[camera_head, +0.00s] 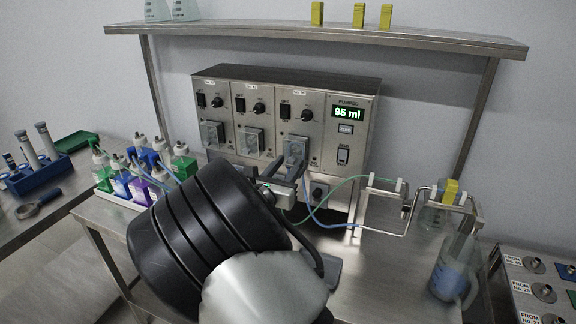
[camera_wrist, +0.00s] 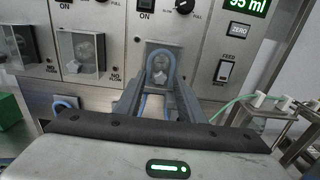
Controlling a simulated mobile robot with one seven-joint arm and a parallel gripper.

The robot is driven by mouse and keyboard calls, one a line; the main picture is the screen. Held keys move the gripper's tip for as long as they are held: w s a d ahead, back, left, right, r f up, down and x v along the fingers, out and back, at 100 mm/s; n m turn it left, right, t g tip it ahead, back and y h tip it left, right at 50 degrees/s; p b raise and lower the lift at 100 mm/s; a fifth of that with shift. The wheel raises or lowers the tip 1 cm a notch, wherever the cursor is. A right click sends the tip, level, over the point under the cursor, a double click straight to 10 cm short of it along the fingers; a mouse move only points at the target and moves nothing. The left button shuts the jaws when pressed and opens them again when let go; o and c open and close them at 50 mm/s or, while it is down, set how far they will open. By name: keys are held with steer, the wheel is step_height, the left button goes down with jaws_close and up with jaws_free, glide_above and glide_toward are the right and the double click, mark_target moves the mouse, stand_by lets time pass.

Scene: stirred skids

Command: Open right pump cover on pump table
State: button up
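The grey pump unit (camera_head: 285,115) stands at the back of the pump table (camera_head: 385,285). It has three pump heads in a row. The left cover (camera_head: 212,133) and middle cover (camera_head: 250,141) are clear boxes over their pump heads. The right pump (camera_head: 296,149) is partly hidden by my gripper; in the wrist view its head (camera_wrist: 163,74) shows with a blue-grey arch around it. I cannot tell how its cover stands. My gripper (camera_wrist: 161,84) is right in front of it, fingers apart on either side, with nothing clearly held between them.
Green and blue tubes run right to a metal tube stand (camera_head: 385,186). A jug of blue liquid (camera_head: 452,268) stands at the table's right. A rack of capped bottles (camera_head: 128,186) is on the left. A shelf (camera_head: 320,35) hangs above.

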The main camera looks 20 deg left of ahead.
steer(key=shift+w, duration=0.15)
jaws_close()
